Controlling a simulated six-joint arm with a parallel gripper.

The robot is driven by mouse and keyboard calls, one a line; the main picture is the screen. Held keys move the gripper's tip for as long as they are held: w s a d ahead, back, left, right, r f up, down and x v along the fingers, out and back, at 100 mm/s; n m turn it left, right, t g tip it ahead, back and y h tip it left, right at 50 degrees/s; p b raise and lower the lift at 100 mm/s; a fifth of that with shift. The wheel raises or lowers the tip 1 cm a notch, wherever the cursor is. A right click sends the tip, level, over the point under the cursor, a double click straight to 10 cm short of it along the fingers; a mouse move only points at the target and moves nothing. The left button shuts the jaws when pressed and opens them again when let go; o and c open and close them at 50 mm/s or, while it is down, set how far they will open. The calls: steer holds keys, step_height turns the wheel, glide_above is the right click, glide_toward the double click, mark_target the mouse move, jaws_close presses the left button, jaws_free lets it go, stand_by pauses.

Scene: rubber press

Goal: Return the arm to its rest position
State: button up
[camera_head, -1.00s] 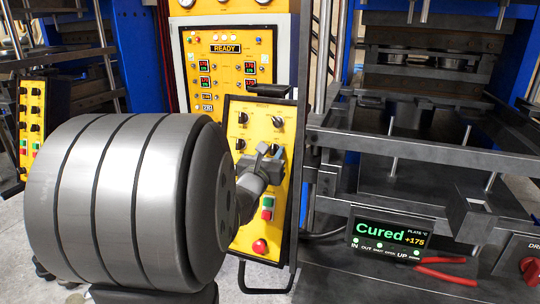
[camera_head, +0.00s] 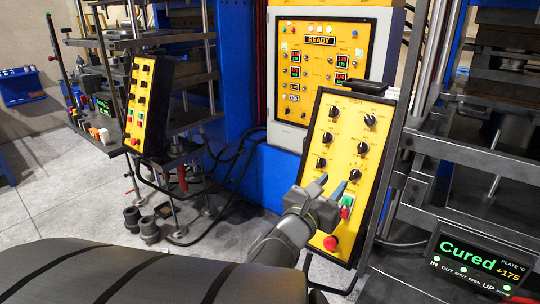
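My gripper (camera_head: 334,187) is in front of the lower part of the yellow control panel (camera_head: 340,145). Its two fingers point up and stand apart, with nothing seen between them. The fingertips are near the green button (camera_head: 347,200); I cannot tell whether they touch the panel. My large grey arm link fills the bottom left. The display (camera_head: 475,262) at the lower right reads "Cured", +175.
A yellow cabinet (camera_head: 382,45) reading "READY" stands behind. A second press with its own yellow panel (camera_head: 141,105) stands at left. Grey cylinders (camera_head: 148,230) stand on the floor. The press frame (camera_head: 460,150) is close at right. Floor at left is open.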

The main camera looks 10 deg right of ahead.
mark_target(360, 150)
steer(key=shift+s+a, duration=0.35)
steer(key=x, duration=1.7)
steer(key=shift+w+d+f, duration=0.1)
steer(key=shift+w+d, duration=0.05)
steer(key=shift+d, duration=0.05)
